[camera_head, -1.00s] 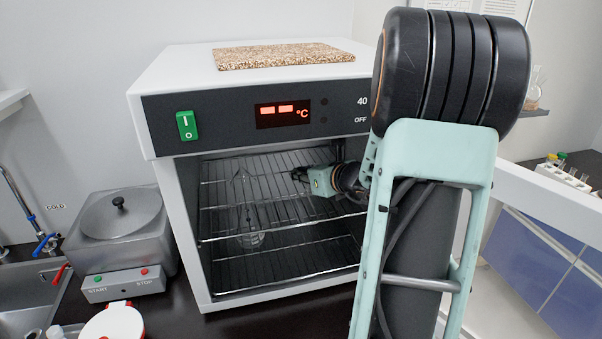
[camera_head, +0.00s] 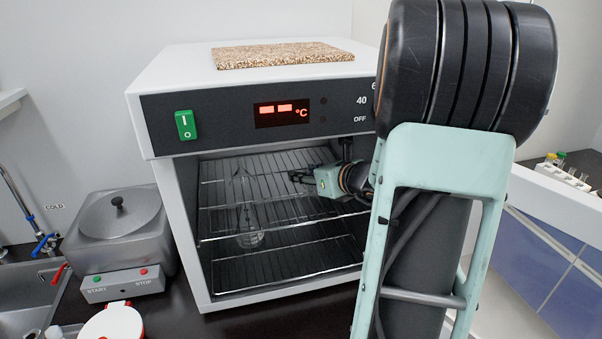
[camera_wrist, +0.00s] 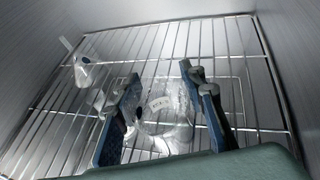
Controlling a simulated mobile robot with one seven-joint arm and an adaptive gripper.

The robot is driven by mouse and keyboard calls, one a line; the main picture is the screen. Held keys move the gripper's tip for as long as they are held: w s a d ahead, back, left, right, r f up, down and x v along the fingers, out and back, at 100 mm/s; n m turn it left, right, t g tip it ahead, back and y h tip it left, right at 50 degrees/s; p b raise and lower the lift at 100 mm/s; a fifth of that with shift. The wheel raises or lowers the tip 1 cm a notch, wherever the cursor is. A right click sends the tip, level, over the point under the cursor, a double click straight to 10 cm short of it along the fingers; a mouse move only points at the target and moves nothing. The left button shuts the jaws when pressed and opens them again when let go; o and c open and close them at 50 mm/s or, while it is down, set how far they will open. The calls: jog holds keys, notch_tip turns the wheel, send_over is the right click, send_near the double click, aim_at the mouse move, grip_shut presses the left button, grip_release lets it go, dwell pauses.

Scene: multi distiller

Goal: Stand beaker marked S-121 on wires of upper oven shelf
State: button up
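The beaker (camera_wrist: 168,128) is clear glass with a small pale label that I cannot read for certain. In the wrist view it shows between and just beyond the fingers, over the wires of the upper shelf (camera_wrist: 245,60), and appears to stand on them. My gripper (camera_wrist: 160,74) has its fingers spread apart on either side of it, with no clear contact. In the head view my gripper (camera_head: 298,176) reaches into the oven (camera_head: 140,130) above the upper shelf (camera_head: 225,195). The beaker is not distinguishable there.
A clear conical flask (camera_head: 248,225) stands in the oven's left part; glassware (camera_wrist: 85,70) also shows left in the wrist view. The lower shelf (camera_head: 300,268) lies below. The oven walls are close. A metal bath (camera_head: 118,240) stands left outside.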

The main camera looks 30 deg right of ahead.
jog(key=shift+v, duration=2.4)
jog(key=x, duration=0.8)
jog(key=shift+s+f+b, duration=0.1)
jog(key=shift+f+b, duration=0.25)
jog(key=shift+f, duration=0.05)
notch_tip(320, 180, up, 5)
jog(key=shift+s+a+f+p, duration=0.1)
jog(key=shift+f+p, duration=0.1)
jog(key=shift+p, duration=0.3)
jog(key=shift+s, duration=0.5)
jog(key=shift+w+f, duration=0.1)
